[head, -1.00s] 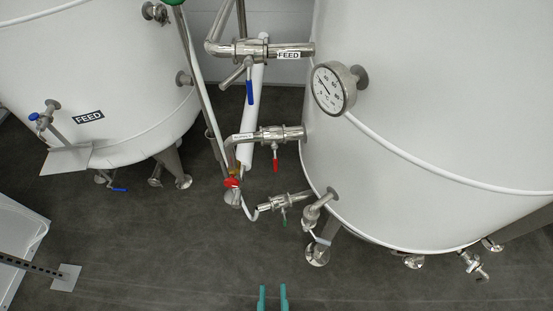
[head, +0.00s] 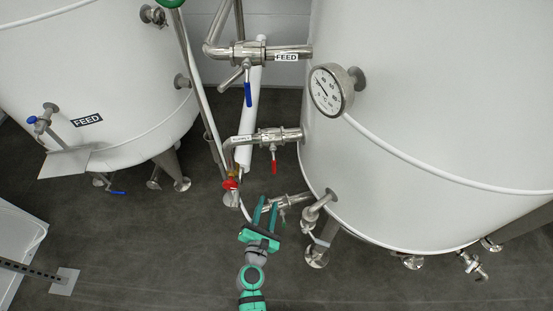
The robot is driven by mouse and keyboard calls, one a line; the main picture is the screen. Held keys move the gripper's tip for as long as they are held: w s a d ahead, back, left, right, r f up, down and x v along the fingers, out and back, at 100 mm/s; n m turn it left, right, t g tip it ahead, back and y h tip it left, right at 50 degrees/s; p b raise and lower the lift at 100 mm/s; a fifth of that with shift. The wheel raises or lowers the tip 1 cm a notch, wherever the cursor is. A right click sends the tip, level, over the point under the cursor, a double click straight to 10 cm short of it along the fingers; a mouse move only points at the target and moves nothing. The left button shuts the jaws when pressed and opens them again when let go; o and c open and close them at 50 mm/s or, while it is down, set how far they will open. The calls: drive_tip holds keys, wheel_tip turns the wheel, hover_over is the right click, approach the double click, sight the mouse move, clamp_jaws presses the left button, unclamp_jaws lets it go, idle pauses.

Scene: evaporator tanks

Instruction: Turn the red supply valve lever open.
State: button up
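The red valve lever (head: 274,166) hangs down from a horizontal steel pipe (head: 279,134) that enters the large white tank right of centre. The pipe carries a small white label (head: 241,138). My gripper (head: 266,202) is below the lever in the picture, its two teal fingers pointing up and apart, with nothing seen between them. I cannot tell the depth between fingers and valves. A second red handle (head: 230,184) sits at the pipe bend to the left.
A blue lever (head: 248,95) hangs from the upper pipe labelled FEED (head: 286,57). A dial gauge (head: 331,90) sticks out from the right tank (head: 430,110). A left tank (head: 90,60) stands behind. The grey floor (head: 170,250) at lower left is mostly clear.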

sight(273, 169)
drive_tip(key=w+r+n, duration=0.1)
drive_tip(key=w, duration=0.1)
drive_tip(key=w+r+n+t+h, duration=0.1)
drive_tip(key=w+n, duration=0.1)
drive_tip(key=w, duration=0.1)
drive_tip(key=w+d+r+n, duration=0.1)
drive_tip(key=w+r, duration=0.1)
drive_tip(key=shift+w+n, duration=0.4)
drive_tip(key=x, duration=1)
drive_tip(key=shift+w+r, duration=0.2)
drive_tip(key=shift+d, duration=0.1)
clamp_jaws()
